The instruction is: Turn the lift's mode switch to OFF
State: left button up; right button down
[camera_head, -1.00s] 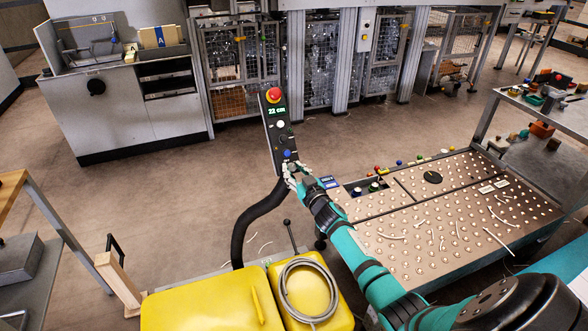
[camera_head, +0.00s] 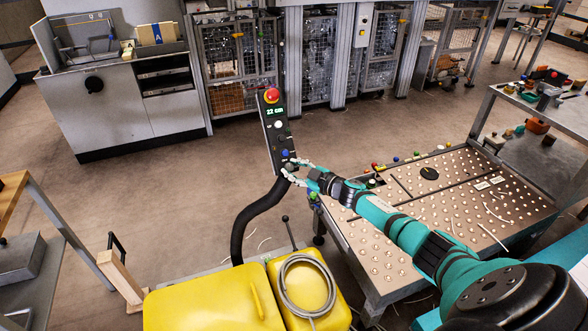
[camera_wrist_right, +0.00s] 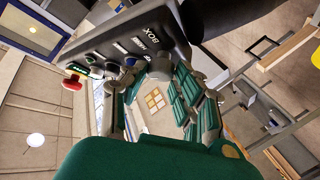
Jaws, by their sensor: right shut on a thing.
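The lift's control panel (camera_head: 275,130) stands upright on a curved black stalk, with a red stop button (camera_head: 271,96) on top and a green display reading 22 cm. Below are a white button, a dark one, a blue button (camera_head: 285,153) and, at the bottom, the mode switch. In the right wrist view the panel (camera_wrist_right: 125,38) is seen close and tilted; the switch's grey knob (camera_wrist_right: 160,66) sits between my fingers. My right gripper (camera_head: 292,168) is shut on it. Its setting is hard to read; a label "BOX" shows beside it. My left gripper is not in view.
A yellow cover (camera_head: 210,305) with a coiled grey hose (camera_head: 306,288) is below the panel. A metal ball-transfer table (camera_head: 440,215) lies right, under my right arm. A grey cabinet (camera_head: 125,105) and wire cages stand behind. The floor left of the panel is clear.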

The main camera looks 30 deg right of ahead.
dwell(0.4)
jog(key=c, duration=1)
grip_release()
jog(key=v, duration=1.2)
jog(key=shift+r, duration=0.1)
